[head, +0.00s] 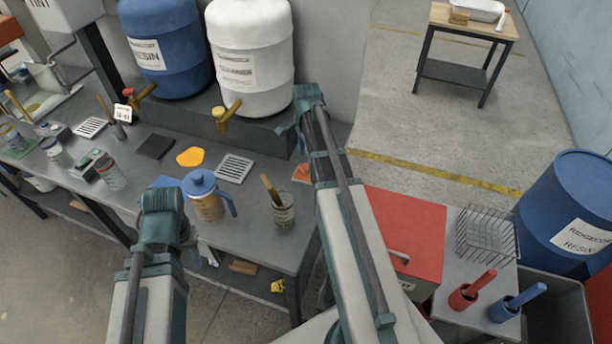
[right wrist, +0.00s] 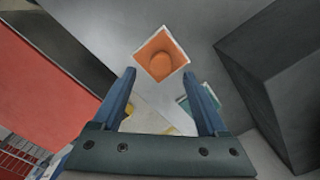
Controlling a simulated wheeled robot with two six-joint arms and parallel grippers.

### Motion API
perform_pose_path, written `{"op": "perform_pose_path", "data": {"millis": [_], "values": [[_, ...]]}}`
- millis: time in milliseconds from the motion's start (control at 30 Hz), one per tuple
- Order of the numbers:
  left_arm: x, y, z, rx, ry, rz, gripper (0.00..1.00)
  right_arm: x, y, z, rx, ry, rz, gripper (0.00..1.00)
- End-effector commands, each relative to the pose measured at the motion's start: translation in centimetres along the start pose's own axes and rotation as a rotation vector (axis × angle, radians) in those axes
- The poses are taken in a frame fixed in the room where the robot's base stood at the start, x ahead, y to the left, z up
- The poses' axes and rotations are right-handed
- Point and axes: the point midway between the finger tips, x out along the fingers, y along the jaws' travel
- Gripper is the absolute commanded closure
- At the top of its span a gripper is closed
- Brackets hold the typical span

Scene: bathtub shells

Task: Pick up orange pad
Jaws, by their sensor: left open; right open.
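The orange pad (head: 301,173) lies on the grey bench near its right end, partly hidden behind my right arm in the head view. In the right wrist view the orange pad (right wrist: 158,45) is a pale-edged square with a round orange raised middle. My right gripper (right wrist: 162,78) is open, with nothing between its fingers. The pad shows just beyond the fingertips, apart from them as far as I can tell. My left gripper (head: 163,215) is over the bench's front edge, left of the blue-lidded pitcher; its fingers are mostly hidden.
A blue-lidded pitcher (head: 207,198) and a cup with a stick (head: 283,208) stand near the bench's front edge. A drain grate (head: 235,168) and a yellow puddle (head: 190,156) lie behind. Blue (head: 170,55) and white drums (head: 250,50) stand at the back. A red box (head: 405,225) is at right.

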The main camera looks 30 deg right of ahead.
Motion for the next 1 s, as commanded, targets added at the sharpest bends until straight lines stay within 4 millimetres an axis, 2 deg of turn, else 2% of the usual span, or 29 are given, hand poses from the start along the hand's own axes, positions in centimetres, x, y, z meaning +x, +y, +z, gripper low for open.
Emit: {"op": "perform_pose_path", "data": {"millis": [33,100,300,600,1000], "values": [[1.1,0.1,-0.1,0.000,0.000,0.000,0.55,1.1,0.0,0.1,0.000,0.000,0.000,0.24],[2.1,0.2,-0.1,0.000,0.000,0.000,0.55,2.1,-0.1,0.1,0.000,0.000,0.000,0.24],[4.2,0.4,-0.2,0.000,0.000,0.000,0.55,4.2,-0.1,0.1,0.000,0.000,0.000,0.24],[4.1,0.4,-0.2,0.000,0.000,0.000,0.55,4.1,-0.1,0.1,0.000,0.000,0.000,0.26],[4.1,0.4,-0.2,0.000,0.000,0.000,0.55,4.1,-0.1,0.1,0.000,0.000,0.000,0.98]]}}
